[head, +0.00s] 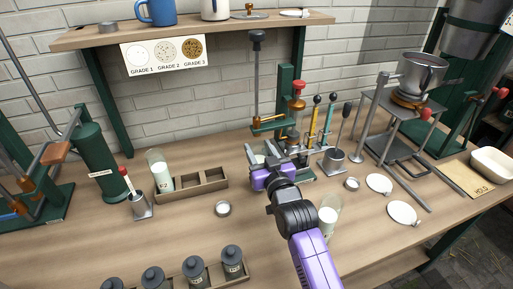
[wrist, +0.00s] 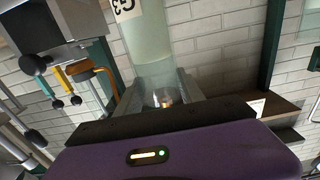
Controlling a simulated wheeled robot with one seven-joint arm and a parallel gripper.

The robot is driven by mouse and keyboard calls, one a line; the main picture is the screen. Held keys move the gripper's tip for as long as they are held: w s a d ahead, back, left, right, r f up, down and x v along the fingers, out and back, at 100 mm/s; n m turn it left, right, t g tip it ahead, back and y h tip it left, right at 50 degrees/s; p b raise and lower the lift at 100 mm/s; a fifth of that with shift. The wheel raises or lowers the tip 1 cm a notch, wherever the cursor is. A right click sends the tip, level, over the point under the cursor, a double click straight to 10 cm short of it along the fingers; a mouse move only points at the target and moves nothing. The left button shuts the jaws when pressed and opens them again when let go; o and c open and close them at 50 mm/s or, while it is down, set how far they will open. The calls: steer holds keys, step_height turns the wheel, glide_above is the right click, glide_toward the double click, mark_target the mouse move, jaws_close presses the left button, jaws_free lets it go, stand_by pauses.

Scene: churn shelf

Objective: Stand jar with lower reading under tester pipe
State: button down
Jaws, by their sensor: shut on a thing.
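My gripper (head: 268,177) is at the middle of the bench, just in front of the green tester stand (head: 287,95). It is shut on a tall glass jar (wrist: 148,45) with pale content and a white label; the wrist view shows the jar between the fingers. In the head view my gripper mostly hides this jar. A second glass jar (head: 158,168) with white content stands at the left end of the wooden rack. A third glass jar (head: 329,216) with white content stands on the bench, right of my arm. The readings are too small to tell.
The wooden rack (head: 205,185) has two empty compartments. Several dark lidded pots (head: 195,270) stand at the front. Tools with coloured handles (head: 320,118) stand right of the tester stand. White discs (head: 403,212) lie at the right.

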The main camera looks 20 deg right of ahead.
steer(key=shift+w+f, duration=0.3)
steer(key=shift+w, duration=0.35)
steer(key=shift+w+f, duration=0.25)
steer(key=shift+w, duration=0.35)
steer(key=shift+f, duration=0.1)
steer(key=shift+f, duration=0.2)
steer(key=c, duration=0.7)
jaws_free()
steer(key=shift+r, duration=0.1)
steer(key=shift+s, duration=0.25)
steer(key=s, duration=1.1)
steer(key=shift+s, duration=0.3)
